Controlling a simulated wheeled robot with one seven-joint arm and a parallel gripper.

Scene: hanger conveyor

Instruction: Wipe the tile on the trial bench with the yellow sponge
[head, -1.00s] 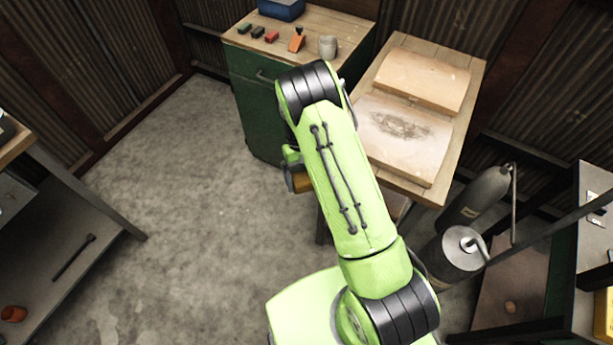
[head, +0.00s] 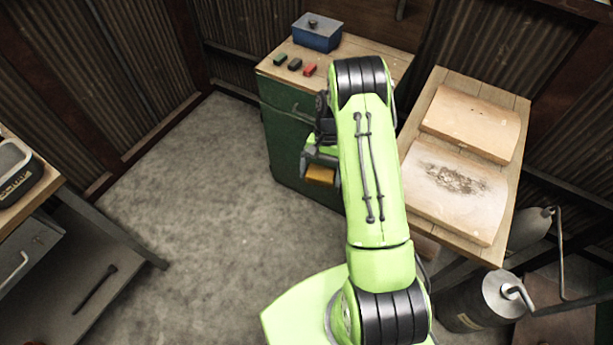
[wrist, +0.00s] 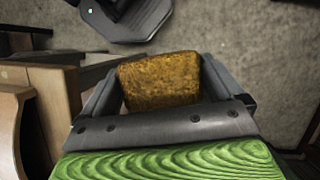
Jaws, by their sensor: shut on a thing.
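The yellow sponge (wrist: 160,80) is between the two fingers of my gripper (wrist: 162,84) in the wrist view, and the gripper is shut on it. In the head view the sponge (head: 320,175) shows below my gripper (head: 321,172), left of my green arm and in front of the green cabinet, apart from the bench. The tile with a dark grey smudge (head: 455,192) lies on the wooden trial bench (head: 520,105), to the right of my arm. A second, cleaner tile (head: 472,123) lies behind it. My arm hides part of the bench's left edge.
A green cabinet (head: 290,135) with a wooden top stands behind my gripper. It carries a blue box (head: 317,33) and several small coloured blocks (head: 295,64). The concrete floor (head: 210,200) at left is open.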

